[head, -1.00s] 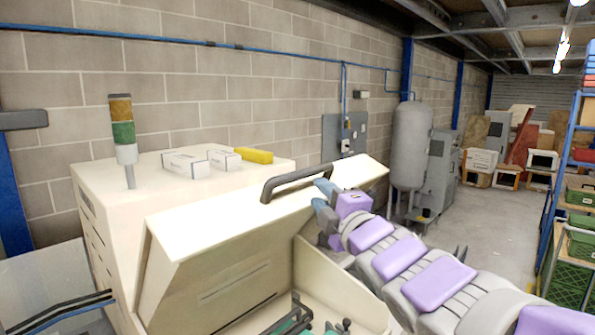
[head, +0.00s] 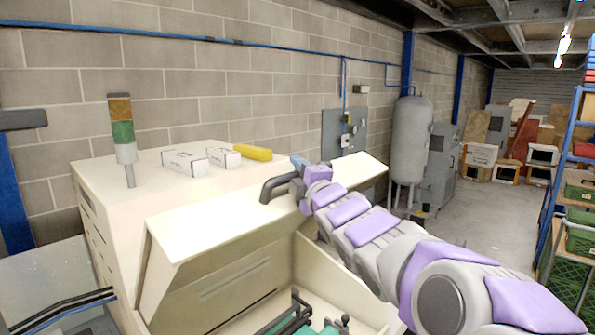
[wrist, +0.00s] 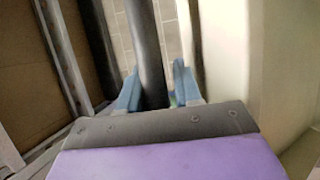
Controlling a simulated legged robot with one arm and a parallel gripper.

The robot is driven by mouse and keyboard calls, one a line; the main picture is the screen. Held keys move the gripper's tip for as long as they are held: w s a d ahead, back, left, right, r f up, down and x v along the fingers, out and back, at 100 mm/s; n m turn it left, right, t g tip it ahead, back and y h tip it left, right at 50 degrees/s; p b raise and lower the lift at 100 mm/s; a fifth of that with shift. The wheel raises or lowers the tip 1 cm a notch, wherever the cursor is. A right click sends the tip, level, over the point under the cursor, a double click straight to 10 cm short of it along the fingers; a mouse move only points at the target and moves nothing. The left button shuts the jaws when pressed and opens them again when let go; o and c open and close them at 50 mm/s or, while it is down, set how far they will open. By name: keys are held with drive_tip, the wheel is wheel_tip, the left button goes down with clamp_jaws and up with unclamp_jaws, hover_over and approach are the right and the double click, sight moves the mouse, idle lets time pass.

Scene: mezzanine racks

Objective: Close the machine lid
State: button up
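The machine (head: 110,215) is a cream cabinet with its lid (head: 190,235) raised and tilted over an open bay. A dark bar handle (head: 274,184) stands on the lid's upper face. My gripper (head: 297,168) is at the right end of this handle in the head view, partly hidden by its own wrist. In the wrist view, the dark handle (wrist: 150,55) runs between the two blue fingertips of my gripper (wrist: 157,88). The fingers are apart, one on each side of the bar, with a narrow gap at the right finger. Firm contact is not visible.
Two white boxes (head: 185,162) and a yellow block (head: 253,153) lie on the machine top beside a signal tower (head: 123,135). Green and dark parts (head: 300,318) sit in the open bay. A grey tank (head: 410,140) stands behind; the floor (head: 465,215) at right is clear.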

clamp_jaws()
idle(0.3)
drive_tip(key=shift+f, duration=0.1)
